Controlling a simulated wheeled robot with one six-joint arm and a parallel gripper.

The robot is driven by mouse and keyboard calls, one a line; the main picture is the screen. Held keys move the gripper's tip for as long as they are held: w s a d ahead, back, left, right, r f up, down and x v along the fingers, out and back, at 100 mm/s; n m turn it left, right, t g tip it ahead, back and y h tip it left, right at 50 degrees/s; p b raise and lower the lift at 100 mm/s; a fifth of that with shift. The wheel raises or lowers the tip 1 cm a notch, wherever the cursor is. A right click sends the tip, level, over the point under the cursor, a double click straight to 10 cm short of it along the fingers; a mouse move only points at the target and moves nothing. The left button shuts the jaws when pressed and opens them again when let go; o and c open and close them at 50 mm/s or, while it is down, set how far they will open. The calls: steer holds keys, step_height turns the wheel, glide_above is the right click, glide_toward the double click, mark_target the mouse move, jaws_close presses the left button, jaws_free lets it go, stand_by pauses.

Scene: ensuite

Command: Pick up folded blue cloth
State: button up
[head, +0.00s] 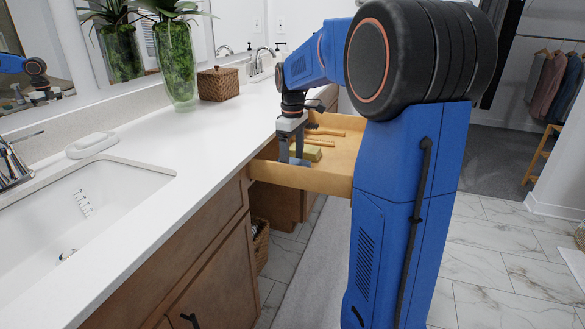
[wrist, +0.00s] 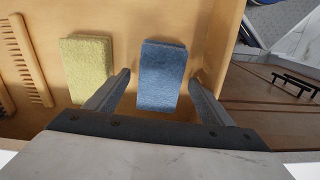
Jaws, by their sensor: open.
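In the wrist view my gripper (wrist: 158,80) is open, with one finger on each side of the cloth's near part. I cannot tell how far above the drawer floor the fingertips are. In the head view my gripper (head: 298,150) points down into the drawer, and a small bluish part near the fingers may be the cloth.
A folded yellow-green cloth (wrist: 88,70) lies just left of the blue one. Wooden combs or brushes (wrist: 28,58) lie further left. Drawer walls are close around. The white counter (head: 215,140) holds a glass plant vase (head: 176,65) and a woven box (head: 218,84).

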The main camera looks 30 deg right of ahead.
steer(key=shift+c, duration=0.3)
steer(key=c, duration=1.1)
steer(key=shift+o, duration=0.2)
steer(key=shift+r, duration=0.15)
